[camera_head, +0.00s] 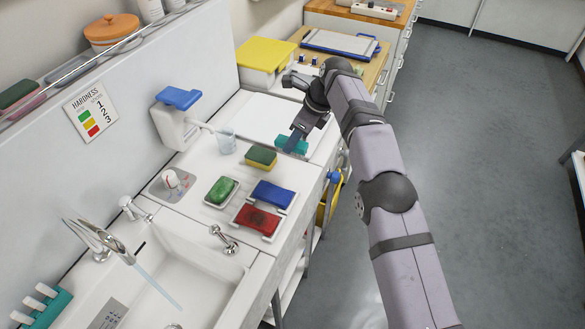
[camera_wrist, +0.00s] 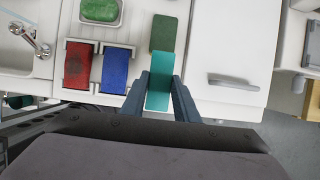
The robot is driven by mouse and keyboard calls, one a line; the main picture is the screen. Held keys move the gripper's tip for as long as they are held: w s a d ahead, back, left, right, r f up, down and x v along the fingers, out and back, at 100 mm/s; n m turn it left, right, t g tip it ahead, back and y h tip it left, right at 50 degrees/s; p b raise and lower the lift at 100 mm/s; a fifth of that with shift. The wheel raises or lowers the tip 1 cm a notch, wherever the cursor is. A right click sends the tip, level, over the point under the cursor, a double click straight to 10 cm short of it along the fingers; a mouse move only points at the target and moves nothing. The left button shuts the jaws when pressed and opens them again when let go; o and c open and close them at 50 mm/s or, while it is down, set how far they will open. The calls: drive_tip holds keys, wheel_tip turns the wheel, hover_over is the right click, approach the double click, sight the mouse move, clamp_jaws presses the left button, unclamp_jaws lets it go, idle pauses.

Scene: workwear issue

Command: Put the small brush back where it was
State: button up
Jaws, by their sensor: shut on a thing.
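My gripper (camera_head: 292,140) is shut on a teal block-shaped thing (camera_wrist: 160,80), held over the white counter near its front edge. Its teal end also shows in the head view (camera_head: 293,146). No bristles show on it, so I cannot tell if it is the small brush. A green-and-yellow sponge (camera_head: 260,157) lies just left of it; its green top is just beyond the teal thing in the wrist view (camera_wrist: 164,32). A blue pad (camera_head: 272,195) and a red pad (camera_head: 257,220) sit side by side in white holders.
A green soap (camera_head: 221,190) lies in a dish, left of the pads. A glass (camera_head: 226,142) stands under a blue-topped dispenser (camera_head: 178,118). The sink (camera_head: 185,265) has running water. A teal rack (camera_head: 42,307) with white handles stands at lower left. A white board area (camera_head: 262,119) is clear.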

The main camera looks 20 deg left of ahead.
sight(305, 146)
drive_tip(key=shift+f+p, duration=0.65)
drive_tip(key=shift+f, duration=3.9)
drive_tip(key=shift+f, duration=0.1)
drive_tip(key=o, duration=0.9)
drive_tip(key=b+v, duration=0.3)
drive_tip(key=v, duration=0.9)
